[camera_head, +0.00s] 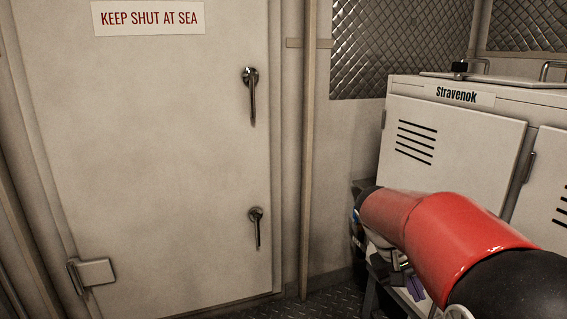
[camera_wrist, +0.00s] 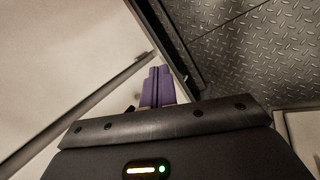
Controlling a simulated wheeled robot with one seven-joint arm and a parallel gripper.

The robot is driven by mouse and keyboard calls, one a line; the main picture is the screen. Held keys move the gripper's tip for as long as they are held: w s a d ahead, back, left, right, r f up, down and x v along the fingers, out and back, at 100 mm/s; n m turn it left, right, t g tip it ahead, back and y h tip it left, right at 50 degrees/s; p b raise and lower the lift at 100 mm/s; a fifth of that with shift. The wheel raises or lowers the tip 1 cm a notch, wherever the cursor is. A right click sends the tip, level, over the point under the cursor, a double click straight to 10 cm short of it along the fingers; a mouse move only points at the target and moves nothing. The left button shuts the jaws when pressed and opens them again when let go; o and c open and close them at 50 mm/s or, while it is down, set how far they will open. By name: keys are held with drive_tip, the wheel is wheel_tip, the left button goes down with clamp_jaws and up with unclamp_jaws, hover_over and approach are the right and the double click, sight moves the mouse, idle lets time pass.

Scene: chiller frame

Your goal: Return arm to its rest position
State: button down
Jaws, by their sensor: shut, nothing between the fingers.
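My arm, red with black joints, reaches in from the lower right in the head view. My gripper (camera_head: 415,288) hangs below the arm's far end, partly hidden by it, with purple fingertips showing. In the wrist view the two purple fingers of my gripper (camera_wrist: 157,84) lie side by side, shut with nothing between them. The fingers point towards pale panels and the floor edge, and I cannot tell how far off these are.
A white door (camera_head: 150,160) with two lever handles stands shut at the left. A white Stravenok cabinet (camera_head: 450,140) stands at the right, behind my arm. Diamond-plate floor (camera_head: 318,308) shows between them; it also fills the upper right of the wrist view (camera_wrist: 255,50).

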drive_tip(key=s+a+t+y, duration=0.2)
drive_tip(key=s+a, duration=0.3)
drive_tip(key=s, duration=0.3)
drive_tip(key=s+a+n+t+y, duration=0.1)
drive_tip(key=s+a+t+y, duration=0.2)
drive_tip(key=s+a, duration=0.3)
drive_tip(key=shift+s+r+t+y, duration=0.3)
drive_tip(key=shift+s+t, duration=0.6)
drive_tip(key=shift+s, duration=0.35)
